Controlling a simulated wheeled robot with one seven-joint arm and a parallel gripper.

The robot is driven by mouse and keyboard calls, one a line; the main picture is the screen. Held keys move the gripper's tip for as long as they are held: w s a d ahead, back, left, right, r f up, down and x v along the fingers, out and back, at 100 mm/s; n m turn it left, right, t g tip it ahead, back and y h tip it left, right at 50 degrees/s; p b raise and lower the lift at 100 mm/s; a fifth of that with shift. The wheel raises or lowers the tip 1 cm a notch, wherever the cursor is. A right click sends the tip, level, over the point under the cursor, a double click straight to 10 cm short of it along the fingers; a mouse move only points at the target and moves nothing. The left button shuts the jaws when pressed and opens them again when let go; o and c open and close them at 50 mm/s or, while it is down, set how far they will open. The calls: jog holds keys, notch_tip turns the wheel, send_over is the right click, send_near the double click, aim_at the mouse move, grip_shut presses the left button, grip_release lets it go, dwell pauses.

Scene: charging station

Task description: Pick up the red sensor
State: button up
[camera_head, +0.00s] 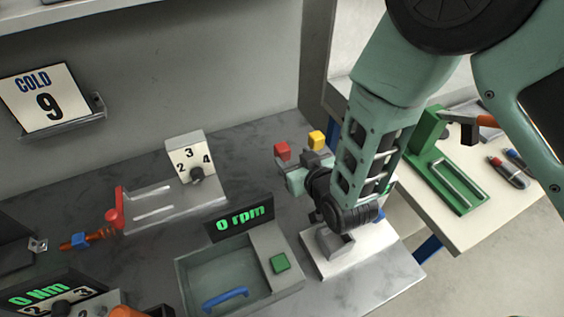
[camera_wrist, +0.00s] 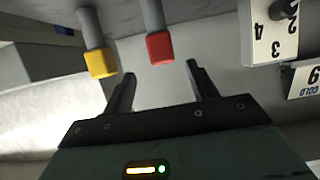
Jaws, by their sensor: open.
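The red sensor (camera_head: 282,150) is a small red block beside a yellow one at the back of the grey bench. In the wrist view the red sensor (camera_wrist: 160,48) is a red cap on a grey stem. It lies ahead of the fingertips, roughly centred between them in the picture. My gripper (camera_wrist: 160,73) has its two dark fingers apart, with nothing between them. In the head view my gripper, in front of the sensors, is partly hidden by my arm, and I cannot tell its exact distance from the red sensor.
The yellow block (camera_head: 317,139) stands close to the right of the red one; it is on the left in the wrist view (camera_wrist: 100,63). A numbered dial panel (camera_head: 188,158) stands to the left. A green holder (camera_head: 445,165) is at right.

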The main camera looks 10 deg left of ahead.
aim_at(285, 152)
jog(key=p+x, duration=0.2)
jog(key=x, duration=0.3)
jog(key=shift+w+a+f+p, duration=0.15)
jog(key=shift+a+p, duration=0.2)
jog(key=shift+a, duration=0.1)
jog(key=shift+w+a+f, duration=0.35)
jog(key=shift+w, duration=0.15)
jog(key=shift+c, duration=0.4)
jog(key=c, duration=1)
